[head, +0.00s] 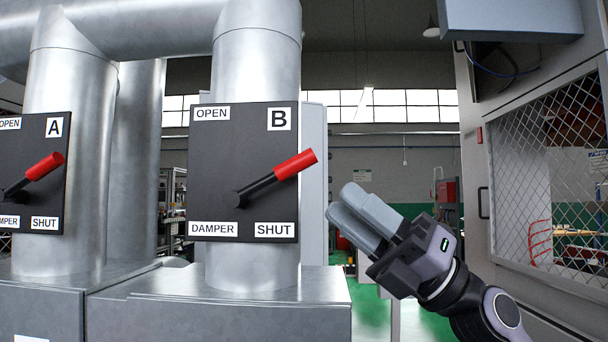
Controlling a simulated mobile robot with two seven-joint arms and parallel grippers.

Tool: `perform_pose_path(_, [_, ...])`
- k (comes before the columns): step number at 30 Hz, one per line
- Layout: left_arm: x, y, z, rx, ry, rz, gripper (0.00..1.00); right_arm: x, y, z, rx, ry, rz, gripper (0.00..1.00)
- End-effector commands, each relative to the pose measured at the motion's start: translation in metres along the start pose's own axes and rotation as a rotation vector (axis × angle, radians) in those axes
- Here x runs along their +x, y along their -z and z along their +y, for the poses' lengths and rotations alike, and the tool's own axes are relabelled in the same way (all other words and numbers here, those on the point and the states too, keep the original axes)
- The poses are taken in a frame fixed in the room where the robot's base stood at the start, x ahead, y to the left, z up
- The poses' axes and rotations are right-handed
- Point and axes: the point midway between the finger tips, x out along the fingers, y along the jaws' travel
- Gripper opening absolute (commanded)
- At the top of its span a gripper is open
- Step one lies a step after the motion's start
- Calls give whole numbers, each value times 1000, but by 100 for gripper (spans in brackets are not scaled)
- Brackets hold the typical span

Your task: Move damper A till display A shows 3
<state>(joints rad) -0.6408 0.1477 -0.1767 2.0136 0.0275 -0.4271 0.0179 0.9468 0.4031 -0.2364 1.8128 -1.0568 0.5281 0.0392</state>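Damper A is a black plate (54,135) on the left duct, cut off by the left picture edge. Its lever has a red grip (45,166) that points up and to the right, between the OPEN and SHUT labels. No display A shows in this view. My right gripper (343,207) is at the right of the damper B plate, apart from it and far from damper A. Its two grey fingers lie close together, with nothing seen between them. My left gripper is not in view.
Damper B's plate (221,164) is on the middle duct, its red-gripped lever (295,163) sticking out right towards my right gripper. Metal housings (240,284) stand below the ducts. A mesh-windowed wall (555,180) bounds the right side. Open floor shows behind my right gripper.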

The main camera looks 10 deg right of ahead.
Motion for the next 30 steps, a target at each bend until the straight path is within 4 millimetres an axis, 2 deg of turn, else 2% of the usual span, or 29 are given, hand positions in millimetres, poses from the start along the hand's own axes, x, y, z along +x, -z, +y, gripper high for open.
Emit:
perform_pose_path(1, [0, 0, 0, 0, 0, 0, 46, 10, -2, 10, -81, 14, 83, 32])
perform_pose_path(4, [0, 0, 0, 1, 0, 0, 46, 23, -2, 22, -223, 67, 237, 32])
perform_pose_path(12, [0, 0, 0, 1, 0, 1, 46, 29, -16, 38, -488, 252, 519, 32])
perform_pose_path(20, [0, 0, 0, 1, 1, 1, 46, 27, -26, 43, -565, 342, 605, 32])
perform_pose_path(30, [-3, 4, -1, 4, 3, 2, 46, 64, -5, 23, -563, 339, 608, 32])
